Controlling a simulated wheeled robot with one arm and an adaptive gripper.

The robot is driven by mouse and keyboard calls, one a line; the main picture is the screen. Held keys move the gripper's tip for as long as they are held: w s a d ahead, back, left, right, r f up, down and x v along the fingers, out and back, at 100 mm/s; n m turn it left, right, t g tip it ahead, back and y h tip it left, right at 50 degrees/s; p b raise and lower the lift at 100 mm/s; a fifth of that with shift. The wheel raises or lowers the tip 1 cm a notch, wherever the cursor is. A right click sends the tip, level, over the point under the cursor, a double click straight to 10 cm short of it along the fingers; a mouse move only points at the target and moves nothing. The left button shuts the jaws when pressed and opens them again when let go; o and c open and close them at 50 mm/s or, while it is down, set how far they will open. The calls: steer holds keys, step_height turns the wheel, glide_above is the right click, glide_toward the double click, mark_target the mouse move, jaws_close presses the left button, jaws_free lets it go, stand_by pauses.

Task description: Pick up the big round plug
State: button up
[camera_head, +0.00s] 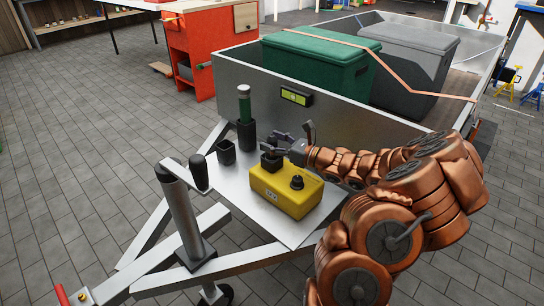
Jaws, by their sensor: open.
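A yellow box (285,198) sits on the flat metal plate of a trailer's drawbar. A small black round plug or knob (297,183) stands on its top, towards the right. A larger dark piece (270,163) shows at the box's back left; it may be the big round plug, but its shape is partly hidden by my gripper. My gripper (273,144) reaches in from the right, open, with its dark fingers just above or beside that piece. I cannot tell whether they touch it.
A black square cup (226,153) and a green-topped cylinder (244,104) in a black holder stand left of the box. A jockey-wheel post with crank (178,205) rises at front left. The trailer wall (345,130) stands behind; green and grey bins (318,60) are inside.

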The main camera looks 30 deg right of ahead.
steer(key=shift+w, duration=0.1)
jaws_close()
stand_by(0.6)
